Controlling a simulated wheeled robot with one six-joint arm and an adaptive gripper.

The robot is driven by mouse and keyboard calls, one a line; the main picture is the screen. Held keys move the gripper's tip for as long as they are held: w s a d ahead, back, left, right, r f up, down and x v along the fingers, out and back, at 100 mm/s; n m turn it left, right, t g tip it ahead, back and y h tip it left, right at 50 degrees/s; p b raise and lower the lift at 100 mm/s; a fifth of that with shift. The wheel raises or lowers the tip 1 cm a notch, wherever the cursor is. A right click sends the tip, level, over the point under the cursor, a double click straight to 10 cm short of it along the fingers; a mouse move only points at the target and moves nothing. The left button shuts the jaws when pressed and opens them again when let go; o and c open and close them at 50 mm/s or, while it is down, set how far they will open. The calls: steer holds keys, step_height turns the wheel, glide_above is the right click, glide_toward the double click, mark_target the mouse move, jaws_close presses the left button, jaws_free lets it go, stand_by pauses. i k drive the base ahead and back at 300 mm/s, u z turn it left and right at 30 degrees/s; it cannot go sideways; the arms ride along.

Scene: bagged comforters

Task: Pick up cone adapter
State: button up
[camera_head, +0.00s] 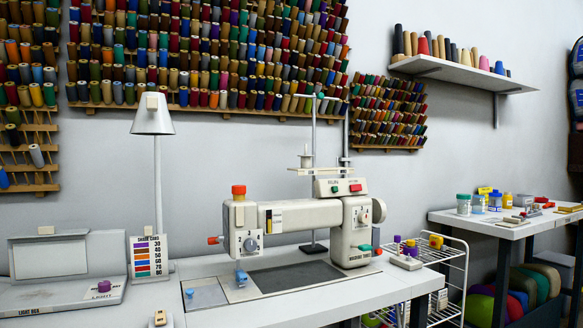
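I cannot tell for sure which object is the cone adapter. A purple knob-like piece (104,286) sits on the light box at the left. My gripper is not in view.
The white sewing table (350,296) fills the front, with a lamp (153,122) and a light box (62,270) at the left. A wire cart (452,270) and a side table (478,225) with jars stand at the right. Thread racks (210,50) cover the wall.

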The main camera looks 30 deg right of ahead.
mark_target(305, 159)
steer(key=k, duration=0.5)
steer(key=z, duration=0.95)
steer(key=i, duration=0.85)
